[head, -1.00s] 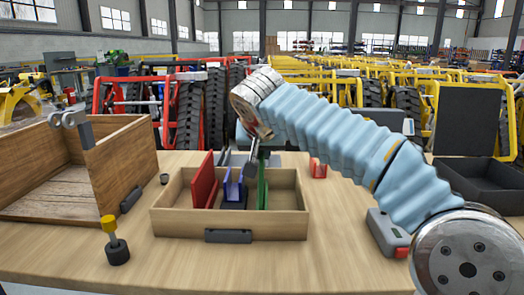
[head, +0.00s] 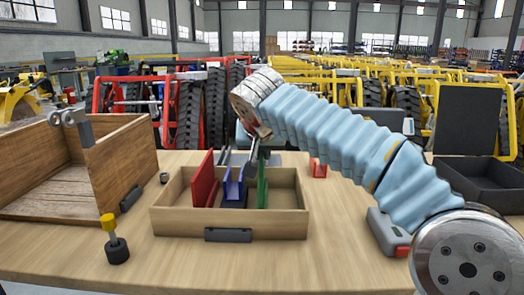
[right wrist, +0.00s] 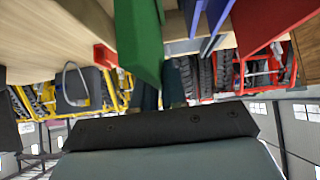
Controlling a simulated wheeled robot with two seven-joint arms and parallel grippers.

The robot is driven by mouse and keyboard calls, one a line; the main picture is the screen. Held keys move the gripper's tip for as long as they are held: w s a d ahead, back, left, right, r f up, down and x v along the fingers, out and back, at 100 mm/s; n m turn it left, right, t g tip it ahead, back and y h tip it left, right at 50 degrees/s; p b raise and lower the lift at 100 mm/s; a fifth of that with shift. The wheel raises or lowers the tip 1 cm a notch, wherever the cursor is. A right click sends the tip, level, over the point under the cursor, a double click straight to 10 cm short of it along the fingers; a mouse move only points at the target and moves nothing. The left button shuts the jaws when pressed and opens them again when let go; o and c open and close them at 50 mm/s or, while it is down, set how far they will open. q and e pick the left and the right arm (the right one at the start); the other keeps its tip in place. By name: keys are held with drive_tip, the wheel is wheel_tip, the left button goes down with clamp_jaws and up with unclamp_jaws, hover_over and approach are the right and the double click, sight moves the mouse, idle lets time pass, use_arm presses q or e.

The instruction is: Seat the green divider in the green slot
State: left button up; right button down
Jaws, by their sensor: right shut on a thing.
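The green divider (head: 262,185) stands upright inside a shallow wooden tray (head: 280,228), right of the tray's middle. My right gripper (head: 252,162) reaches down over the tray and is shut on the divider's upper part. In the right wrist view the divider (right wrist: 138,38) shows large at the fingertips. A blue piece (head: 232,190) with two uprights stands just left of it, and a red divider (head: 204,182) stands further left. The green slot is not visible, and the divider's lower edge is hidden by the tray's front wall. My left gripper is out of view.
An open wooden box (head: 116,165) stands at the left. A yellow-topped post on a black base (head: 113,243) stands in front of it. A black bin (head: 485,182) is at the right. The front table is mostly clear.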

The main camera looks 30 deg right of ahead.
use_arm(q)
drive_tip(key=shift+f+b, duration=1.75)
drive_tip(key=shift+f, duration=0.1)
use_arm(e)
drive_tip(key=shift+f, duration=2.1)
drive_tip(key=c, duration=1.1)
unclamp_jaws()
use_arm(q)
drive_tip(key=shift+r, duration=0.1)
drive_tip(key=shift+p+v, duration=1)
drive_tip(key=shift+p, duration=0.05)
use_arm(e)
drive_tip(key=v, duration=1.4)
